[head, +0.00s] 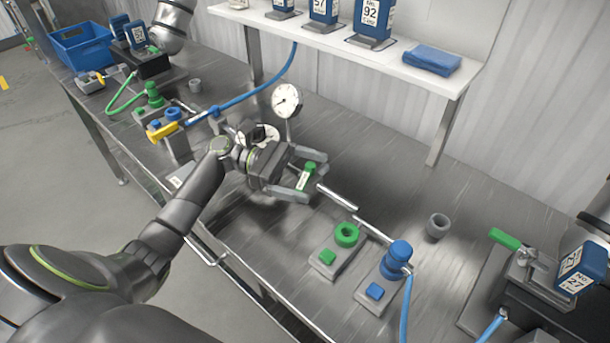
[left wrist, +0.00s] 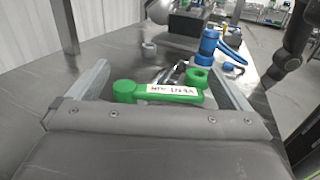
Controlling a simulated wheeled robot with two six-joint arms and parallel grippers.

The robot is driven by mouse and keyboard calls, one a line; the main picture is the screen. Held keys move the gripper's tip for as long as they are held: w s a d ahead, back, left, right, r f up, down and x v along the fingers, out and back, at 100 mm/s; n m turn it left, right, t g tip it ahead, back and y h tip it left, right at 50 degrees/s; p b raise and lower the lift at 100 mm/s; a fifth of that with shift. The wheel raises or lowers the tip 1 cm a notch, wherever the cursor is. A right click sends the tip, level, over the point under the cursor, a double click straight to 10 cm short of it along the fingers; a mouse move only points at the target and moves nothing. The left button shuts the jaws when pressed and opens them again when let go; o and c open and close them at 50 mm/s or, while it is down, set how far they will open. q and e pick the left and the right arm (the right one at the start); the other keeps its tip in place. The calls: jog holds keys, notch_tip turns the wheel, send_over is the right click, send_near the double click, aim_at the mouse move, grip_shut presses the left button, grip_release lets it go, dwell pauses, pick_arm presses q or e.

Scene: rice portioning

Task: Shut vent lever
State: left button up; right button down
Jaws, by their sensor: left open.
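A green lever (head: 307,174) with a white label sits between the fingers of my left gripper (head: 316,181). In the left wrist view the lever (left wrist: 135,92) lies crosswise between the two spread fingers, its rounded end at the left. The label text is too small to read surely. My left gripper is open, with a gap visible between each finger and the lever. The lever's mount is mostly hidden by the gripper. My right gripper does not show clearly in either view.
A pressure gauge (head: 287,100) stands behind my left gripper. A yellow handle (head: 164,133) and blue hose (head: 262,92) are to its left. Green (head: 346,235) and blue (head: 399,254) fittings stand to the right, with a grey cup (head: 437,227). A white shelf (head: 330,40) overhangs the back.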

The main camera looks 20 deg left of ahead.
aim_at(305, 176)
pick_arm(q)
notch_tip(305, 176, up, 9)
jog(key=shift+r, duration=0.15)
